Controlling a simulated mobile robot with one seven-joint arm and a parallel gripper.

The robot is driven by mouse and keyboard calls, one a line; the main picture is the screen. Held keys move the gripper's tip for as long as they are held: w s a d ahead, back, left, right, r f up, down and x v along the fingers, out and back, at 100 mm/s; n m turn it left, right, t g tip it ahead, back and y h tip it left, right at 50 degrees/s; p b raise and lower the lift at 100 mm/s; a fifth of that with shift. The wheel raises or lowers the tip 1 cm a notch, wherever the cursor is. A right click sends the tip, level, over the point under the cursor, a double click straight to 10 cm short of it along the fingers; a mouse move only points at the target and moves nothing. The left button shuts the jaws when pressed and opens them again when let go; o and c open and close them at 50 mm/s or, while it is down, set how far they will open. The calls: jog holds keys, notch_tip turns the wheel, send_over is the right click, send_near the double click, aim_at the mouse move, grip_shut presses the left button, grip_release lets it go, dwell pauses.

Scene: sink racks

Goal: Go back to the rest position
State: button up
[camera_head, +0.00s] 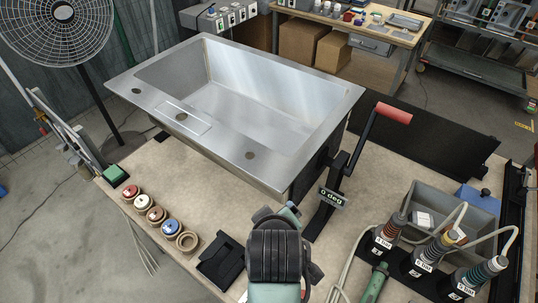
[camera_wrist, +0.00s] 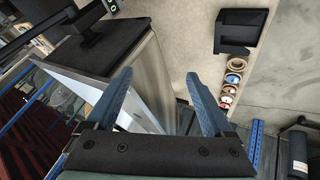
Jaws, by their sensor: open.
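My gripper shows in the wrist view (camera_wrist: 160,95), with its two blue fingers spread apart and nothing between them. Beyond the fingers are the side of the metal sink and the bench top. In the head view my arm (camera_head: 276,255) rises at the bottom centre, just in front of the sink (camera_head: 245,150).
Several round containers (camera_head: 157,215) stand in a row at the left of the bench (camera_head: 215,205). A black holder (camera_head: 221,262) lies near the front edge. Corded tools (camera_head: 432,250) stand at the right, by a grey bin (camera_head: 455,205). A fan (camera_head: 57,30) stands at the back left.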

jog(key=w+r+m+t+b, duration=0.25)
jog(key=r+t, duration=0.25)
jog(key=r, duration=0.8)
jog(key=w+r+m+t+b, duration=0.1)
jog(key=w+r+t, duration=0.3)
jog(key=r, duration=0.8)
jog(key=s+r+m+t+b, duration=0.1)
jog(key=s+r+t, duration=0.2)
jog(key=r, duration=0.4)
jog(key=s+r+m+t+b, duration=0.1)
jog(key=s+r+m+t, duration=0.1)
jog(key=s+r+t, duration=0.2)
jog(key=s+a+r+m+t+b, duration=0.1)
jog(key=s+r+t, duration=0.2)
jog(key=s+r, duration=0.3)
notch_tip(320, 180, up, 6)
jog(key=shift+s+f+t, duration=0.25)
jog(key=shift+s+t, duration=0.05)
jog(key=shift+t, duration=0.1)
jog(key=shift+a, duration=0.1)
